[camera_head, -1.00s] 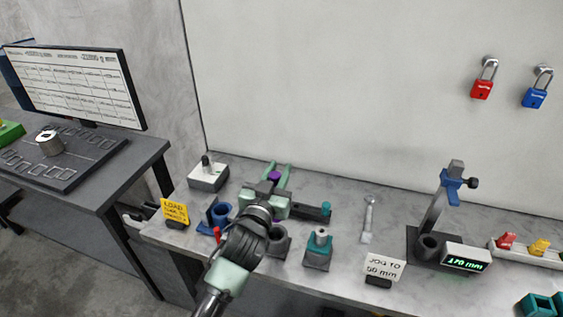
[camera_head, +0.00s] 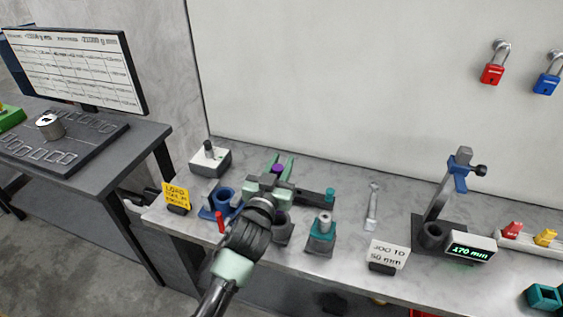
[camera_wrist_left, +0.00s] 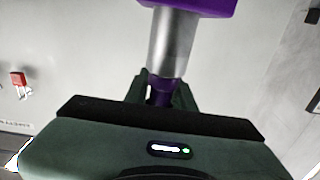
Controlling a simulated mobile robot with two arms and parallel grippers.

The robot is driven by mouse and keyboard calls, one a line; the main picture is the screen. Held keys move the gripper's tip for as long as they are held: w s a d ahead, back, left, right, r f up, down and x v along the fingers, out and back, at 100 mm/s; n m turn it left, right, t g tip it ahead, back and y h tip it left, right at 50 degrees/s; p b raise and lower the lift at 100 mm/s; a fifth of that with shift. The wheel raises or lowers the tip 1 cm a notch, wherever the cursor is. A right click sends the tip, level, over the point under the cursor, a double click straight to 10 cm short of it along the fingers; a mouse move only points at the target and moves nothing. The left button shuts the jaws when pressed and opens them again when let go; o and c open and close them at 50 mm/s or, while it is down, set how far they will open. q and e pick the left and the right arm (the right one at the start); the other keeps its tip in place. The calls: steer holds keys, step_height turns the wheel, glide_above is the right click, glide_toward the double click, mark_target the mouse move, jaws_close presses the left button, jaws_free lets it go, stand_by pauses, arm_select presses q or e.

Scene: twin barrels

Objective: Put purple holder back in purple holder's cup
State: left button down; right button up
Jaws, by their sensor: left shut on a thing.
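The purple holder (camera_wrist_left: 172,45) shows in the left wrist view as a purple block, a silver cylinder and a purple lower part between the fingers. My left gripper (camera_head: 282,166) is shut on it above the bench. In the head view only a small purple part (camera_head: 278,169) shows between the fingers. A dark cup (camera_head: 284,232) stands on the bench below the gripper, partly hidden by my left arm. I cannot tell whether it is the purple holder's cup. My right gripper is not in view.
A blue cup (camera_head: 223,197) stands left of the gripper. A teal holder (camera_head: 322,231) stands to the right. A yellow sign (camera_head: 177,195), a wrench (camera_head: 372,206) and a gauge stand (camera_head: 432,236) are also on the bench (camera_head: 345,270). The wall (camera_head: 340,90) rises behind.

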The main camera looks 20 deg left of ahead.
arm_select(q)
steer(key=shift+f+b, duration=1)
steer(key=shift+f, duration=0.5)
steer(key=shift+y, duration=0.3)
stand_by(0.4)
steer(key=shift+f+b, duration=2.15)
steer(key=shift+f, duration=0.85)
